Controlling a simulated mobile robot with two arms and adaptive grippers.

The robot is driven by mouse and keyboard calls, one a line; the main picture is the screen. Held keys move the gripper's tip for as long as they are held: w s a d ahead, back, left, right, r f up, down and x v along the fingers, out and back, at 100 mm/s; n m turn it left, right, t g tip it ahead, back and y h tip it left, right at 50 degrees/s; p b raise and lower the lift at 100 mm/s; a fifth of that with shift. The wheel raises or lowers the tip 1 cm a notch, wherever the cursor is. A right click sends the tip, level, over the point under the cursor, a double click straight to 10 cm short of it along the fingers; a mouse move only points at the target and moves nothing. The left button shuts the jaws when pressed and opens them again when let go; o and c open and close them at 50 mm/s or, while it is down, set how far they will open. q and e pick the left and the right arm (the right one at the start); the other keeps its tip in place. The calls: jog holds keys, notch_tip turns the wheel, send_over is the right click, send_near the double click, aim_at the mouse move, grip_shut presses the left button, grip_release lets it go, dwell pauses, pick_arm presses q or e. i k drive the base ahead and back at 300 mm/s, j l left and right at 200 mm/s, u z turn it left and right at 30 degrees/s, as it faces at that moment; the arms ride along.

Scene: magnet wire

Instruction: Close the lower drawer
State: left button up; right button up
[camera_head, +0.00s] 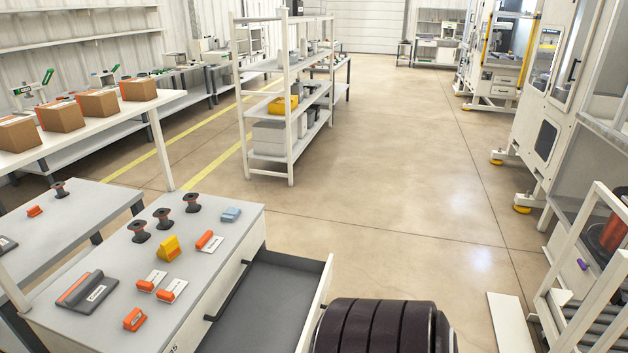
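A grey-topped cabinet (215,262) stands at the lower left. A drawer with a dark grey interior (275,292) is pulled out from its right side, with its white front panel (321,298) well away from the cabinet. The drawer looks empty where I can see into it; its near end is cut off by the frame. A black bar handle (229,290) is on the cabinet's front above the open drawer, on what looks like a shut upper drawer. Neither of my grippers is in view.
Spools (163,217), a yellow item (168,248) and several orange-and-white items (171,290) lie on the cabinet top. A white shelf rack (290,105) stands behind. A white-framed stand (590,260) is at right. The floor (420,200) between is clear.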

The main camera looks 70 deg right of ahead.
aim_at(277, 307)
jog(key=z, duration=2.2)
jog(key=j+u, duration=0.1)
jog(key=u, duration=0.35)
jog(key=i, duration=0.05)
